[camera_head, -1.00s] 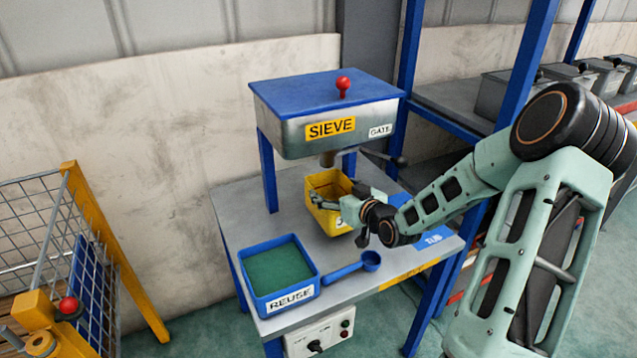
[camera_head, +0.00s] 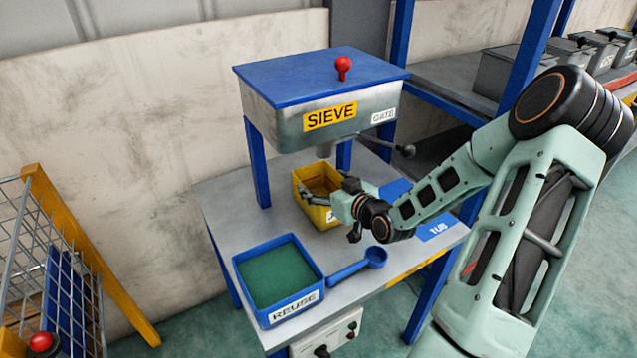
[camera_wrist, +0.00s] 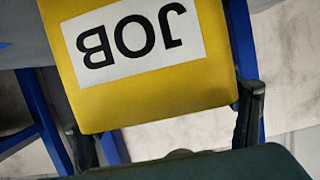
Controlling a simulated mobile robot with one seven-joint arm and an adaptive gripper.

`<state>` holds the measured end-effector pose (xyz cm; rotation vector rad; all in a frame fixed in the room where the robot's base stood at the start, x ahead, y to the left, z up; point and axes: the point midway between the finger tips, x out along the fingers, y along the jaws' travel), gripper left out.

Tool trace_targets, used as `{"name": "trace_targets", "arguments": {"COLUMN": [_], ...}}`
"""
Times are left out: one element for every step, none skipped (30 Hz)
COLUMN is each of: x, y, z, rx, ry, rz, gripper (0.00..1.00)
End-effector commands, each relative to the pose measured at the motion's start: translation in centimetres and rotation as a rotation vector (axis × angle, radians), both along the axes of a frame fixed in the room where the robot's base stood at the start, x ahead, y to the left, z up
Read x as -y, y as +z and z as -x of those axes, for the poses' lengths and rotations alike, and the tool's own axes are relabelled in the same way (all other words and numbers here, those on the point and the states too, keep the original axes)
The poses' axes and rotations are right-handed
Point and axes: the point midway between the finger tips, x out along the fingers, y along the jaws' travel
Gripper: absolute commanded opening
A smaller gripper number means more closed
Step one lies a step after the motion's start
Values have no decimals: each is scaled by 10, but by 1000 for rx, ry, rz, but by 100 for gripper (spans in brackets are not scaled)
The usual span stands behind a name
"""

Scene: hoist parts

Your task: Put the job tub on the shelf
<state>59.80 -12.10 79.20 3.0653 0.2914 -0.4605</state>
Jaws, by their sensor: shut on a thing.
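The yellow job tub (camera_head: 310,212) is on or just above the grey sieve table, below and in front of the sieve's outlet. Some brown content shows inside it. In the wrist view its JOB label faces me on the yellow wall (camera_wrist: 150,95). My gripper (camera_head: 325,197) is shut on the tub, with a finger on each side of it in the wrist view (camera_wrist: 168,125). The shelf is probably the blue-framed grey rack (camera_head: 440,85) at the right, behind my arm. Whether the tub touches the table is hard to tell.
The sieve box (camera_head: 320,105) stands over the table (camera_head: 225,205). A blue REUSE tray (camera_head: 280,278) and a blue scoop (camera_head: 358,266) lie in front. A blue TUB mat (camera_head: 437,230) is at the table's right. Grey bins (camera_head: 510,72) stand on the rack. A wire cage (camera_head: 50,260) is at the left.

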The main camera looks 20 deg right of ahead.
Motion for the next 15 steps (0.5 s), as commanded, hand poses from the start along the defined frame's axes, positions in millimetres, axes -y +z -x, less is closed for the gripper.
{"name": "trace_targets", "arguments": {"x": [0, 0, 0, 0, 0, 0, 0, 0, 0, 0, 0, 0, 0, 0, 0], "y": [2, 2, 2, 2, 2, 2, 1, 0, -2, -3, -2, -2, -2, -2, -2], "z": [0, 0, 0, -1, -1, -1, -1, -1, -1, 0, 0, 0, 0, 0, 0], "rx": [3, 3, 3, 3, 3, 3, 3, 3, 2, 0, 0, 0, 0, 0, 0], "ry": [1, 1, 1, 1, 1, 1, 1, 1, 2, 2, 2, 2, 1, 1, 1], "rz": [1, 1, 1, 1, 1, 1, 1, 1, 1, 2, 2, 2, 1, 1, 1], "gripper": [25, 25, 25, 25, 25, 25, 25, 25, 25, 80, 83, 88, 91, 94, 96]}}
